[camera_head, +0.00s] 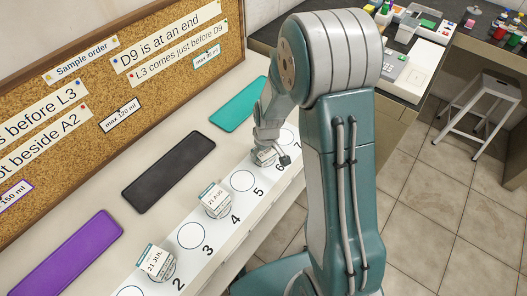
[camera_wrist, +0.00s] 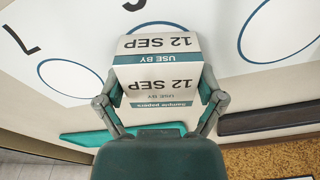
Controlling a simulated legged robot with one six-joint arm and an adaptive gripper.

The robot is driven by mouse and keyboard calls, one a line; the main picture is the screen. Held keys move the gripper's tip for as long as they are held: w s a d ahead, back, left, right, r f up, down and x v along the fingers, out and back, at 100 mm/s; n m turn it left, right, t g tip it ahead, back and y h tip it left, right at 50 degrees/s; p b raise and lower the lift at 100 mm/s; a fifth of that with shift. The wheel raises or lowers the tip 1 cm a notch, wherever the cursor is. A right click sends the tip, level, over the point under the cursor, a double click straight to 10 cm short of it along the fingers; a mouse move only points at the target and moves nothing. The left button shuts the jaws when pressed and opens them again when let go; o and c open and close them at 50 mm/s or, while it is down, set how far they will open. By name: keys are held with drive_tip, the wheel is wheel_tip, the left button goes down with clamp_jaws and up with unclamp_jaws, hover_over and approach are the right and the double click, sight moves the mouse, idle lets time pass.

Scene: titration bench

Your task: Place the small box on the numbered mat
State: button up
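The small box (camera_wrist: 158,80) is white with a teal band and reads "12 SEP" and "USE BY". My gripper (camera_wrist: 160,95) has a finger against each side of it. In the head view the box (camera_head: 263,155) is low at my gripper (camera_head: 267,143), over or close to circle 6 of the white numbered mat (camera_head: 230,221). I cannot tell whether it touches the mat. In the wrist view it hides part of a blue circle on the mat (camera_wrist: 215,20).
Another box (camera_head: 214,198) stands at circle 4 and one (camera_head: 156,262) at circle 2. Circles 3 and 5 are empty. Purple (camera_head: 66,256), black (camera_head: 168,170) and teal (camera_head: 240,104) mats lie behind. A cork board (camera_head: 170,75) borders the bench.

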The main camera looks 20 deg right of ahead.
sight(267, 154)
idle(0.4)
drive_tip(key=s+r+m+t, duration=0.1)
drive_tip(key=s+r, duration=0.3)
drive_tip(key=r, duration=0.7)
drive_tip(key=s+r+m+t, duration=0.1)
drive_tip(key=s+r, duration=0.4)
drive_tip(key=r, duration=0.6)
drive_tip(key=s+r+m+t, duration=0.2)
drive_tip(key=s+r, duration=0.4)
drive_tip(key=s, duration=0.6)
drive_tip(key=shift+h, duration=0.3)
